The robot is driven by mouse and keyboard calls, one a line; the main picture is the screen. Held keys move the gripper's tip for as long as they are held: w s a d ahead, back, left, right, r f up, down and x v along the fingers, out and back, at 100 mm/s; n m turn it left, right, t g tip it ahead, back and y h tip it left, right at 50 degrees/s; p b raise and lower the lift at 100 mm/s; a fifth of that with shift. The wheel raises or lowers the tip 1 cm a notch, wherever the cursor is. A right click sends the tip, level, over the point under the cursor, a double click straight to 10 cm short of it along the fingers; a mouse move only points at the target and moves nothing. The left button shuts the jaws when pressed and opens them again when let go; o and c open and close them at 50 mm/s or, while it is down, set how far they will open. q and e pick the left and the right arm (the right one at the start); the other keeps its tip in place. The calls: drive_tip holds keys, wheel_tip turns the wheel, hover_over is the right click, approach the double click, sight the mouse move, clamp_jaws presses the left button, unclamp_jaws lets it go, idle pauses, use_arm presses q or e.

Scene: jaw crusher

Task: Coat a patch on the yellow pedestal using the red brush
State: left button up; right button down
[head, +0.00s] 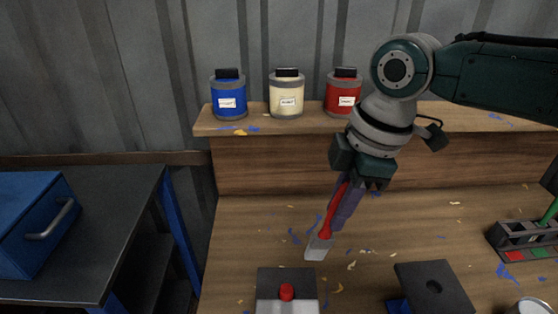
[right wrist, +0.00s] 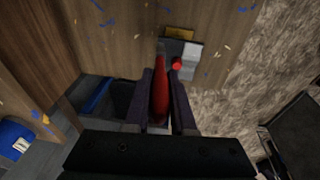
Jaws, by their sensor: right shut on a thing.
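The red brush (head: 327,218) has a red handle and a pale grey head that points down and to the left above the wooden bench. My right gripper (head: 341,206) is shut on its handle. In the right wrist view the red handle (right wrist: 160,92) lies between the two dark purple fingers. A small yellow surface (right wrist: 180,33) shows beyond the fingers, beside a grey and white block with a red knob; it may be the yellow pedestal. The head view shows the block with the red knob (head: 287,292) but no clear yellow body. The brush is apart from it. My left gripper is not in view.
Blue (head: 229,98), cream (head: 287,98) and red (head: 343,98) paint jars stand on the back shelf. A dark-topped block with a blue side (head: 434,285) is front right. A brush rack (head: 520,240) holds a green-handled brush. A blue toolbox (head: 35,225) sits on the left table.

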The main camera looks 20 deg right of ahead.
sight(329, 238)
drive_tip(key=shift+r, duration=0.1)
idle(0.3)
drive_tip(key=shift+f, duration=0.45)
drive_tip(key=shift+f+b, duration=1.15)
drive_tip(key=shift+f, duration=0.25)
drive_tip(key=shift+f+b, duration=0.45)
drive_tip(key=shift+f, duration=0.15)
